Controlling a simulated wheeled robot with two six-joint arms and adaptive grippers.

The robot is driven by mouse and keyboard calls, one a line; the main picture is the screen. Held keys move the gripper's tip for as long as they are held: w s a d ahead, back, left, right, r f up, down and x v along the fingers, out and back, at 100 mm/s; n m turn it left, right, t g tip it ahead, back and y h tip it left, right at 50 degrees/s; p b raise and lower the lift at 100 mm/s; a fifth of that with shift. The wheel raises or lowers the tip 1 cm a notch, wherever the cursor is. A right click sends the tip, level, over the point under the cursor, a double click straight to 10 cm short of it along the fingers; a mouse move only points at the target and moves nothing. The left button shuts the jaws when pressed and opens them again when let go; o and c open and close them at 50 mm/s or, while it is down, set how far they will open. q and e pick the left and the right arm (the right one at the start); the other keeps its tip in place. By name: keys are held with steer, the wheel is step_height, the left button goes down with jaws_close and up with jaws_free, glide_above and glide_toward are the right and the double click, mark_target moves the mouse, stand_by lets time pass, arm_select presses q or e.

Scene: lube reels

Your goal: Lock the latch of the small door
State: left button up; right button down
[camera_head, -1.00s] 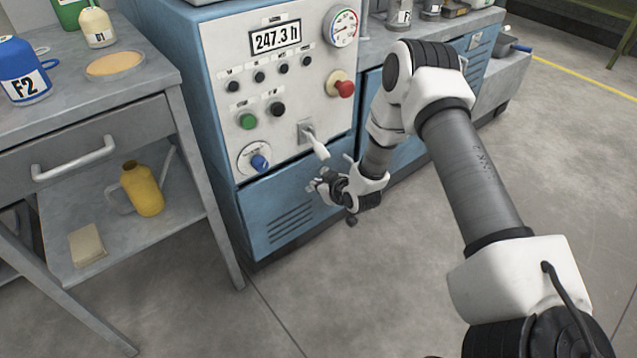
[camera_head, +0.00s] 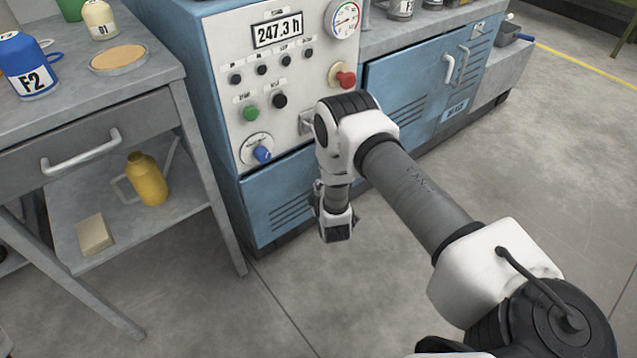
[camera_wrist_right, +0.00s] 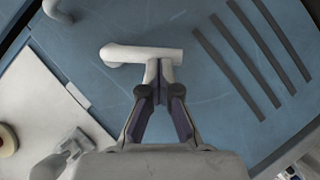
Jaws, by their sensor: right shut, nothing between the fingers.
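The small door (camera_head: 279,197) is the blue louvred panel low on the cabinet front, under the control panel; it looks closed. In the right wrist view its blue face (camera_wrist_right: 215,100) fills most of the picture. A pale lever-shaped latch handle (camera_wrist_right: 130,53) lies across that face. My right gripper (camera_wrist_right: 158,72) is shut and empty, its fingertips right at the lever's right part; I cannot tell whether they touch it. In the head view my right wrist is in front of the door's right end and hides the latch and the fingers. My left gripper is not in view.
Above the door, the control panel carries a blue knob (camera_head: 262,154), a green button (camera_head: 251,113) and a red button (camera_head: 346,79). Larger blue doors with a pale handle (camera_head: 463,62) stand to the right. A grey workbench (camera_head: 165,80) stands close on the left. The floor in front is clear.

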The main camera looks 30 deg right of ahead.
steer(key=d+f+n+h+b, duration=0.1)
steer(key=d+f+n+t+h+b, duration=0.1)
steer(key=n, duration=0.1)
steer(key=d+f+n+t+h+b, duration=0.1)
steer(key=shift+w+d+f+n, duration=0.15)
steer(key=shift+f+n, duration=0.1)
steer(key=shift+n, duration=0.15)
stand_by(0.7)
